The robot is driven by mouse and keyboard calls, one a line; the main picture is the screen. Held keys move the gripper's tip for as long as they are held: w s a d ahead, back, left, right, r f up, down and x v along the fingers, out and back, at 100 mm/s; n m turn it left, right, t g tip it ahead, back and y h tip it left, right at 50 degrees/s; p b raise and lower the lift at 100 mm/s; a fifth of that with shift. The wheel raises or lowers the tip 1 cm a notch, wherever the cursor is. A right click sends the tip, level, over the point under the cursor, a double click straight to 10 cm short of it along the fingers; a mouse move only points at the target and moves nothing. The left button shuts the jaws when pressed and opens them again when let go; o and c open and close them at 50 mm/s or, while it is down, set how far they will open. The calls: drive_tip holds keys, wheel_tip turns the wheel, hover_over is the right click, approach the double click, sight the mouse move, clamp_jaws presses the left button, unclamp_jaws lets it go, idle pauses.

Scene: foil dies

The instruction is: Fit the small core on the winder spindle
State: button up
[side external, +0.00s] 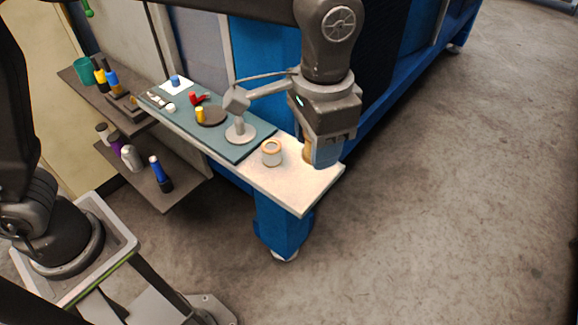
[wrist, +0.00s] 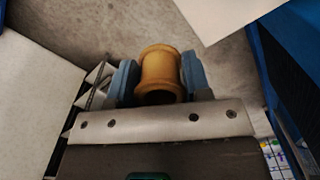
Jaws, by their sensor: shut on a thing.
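The small core, an orange-brown spool with flared ends, is between the blue fingers of my gripper (wrist: 158,80) in the wrist view, where the core (wrist: 158,70) shows clearly. In the side external view my gripper (side external: 322,152) is over the right end of the white bench top, and only a tan edge of the core (side external: 307,151) shows beside the finger. My gripper is shut on the core. I cannot pick out the winder spindle with certainty in either view.
A pale cylinder with a tan rim (side external: 271,154) stands on the white top (side external: 300,192), left of my gripper. A grey stand with a jointed arm (side external: 240,132) rises from the green mat (side external: 215,143). Small tools and a dark disc (side external: 212,117) lie farther left.

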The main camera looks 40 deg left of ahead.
drive_tip(key=w+a+f+n, duration=0.3)
drive_tip(key=w+a+f, duration=0.3)
drive_tip(key=f, duration=0.1)
hover_over(306, 182)
wheel_tip(306, 182, down, 6)
drive_tip(key=shift+f, duration=2.1)
drive_tip(key=shift+f, duration=0.2)
drive_tip(key=o, duration=0.9)
wheel_tip(306, 182, up, 13)
drive_tip(key=shift+f, duration=0.2)
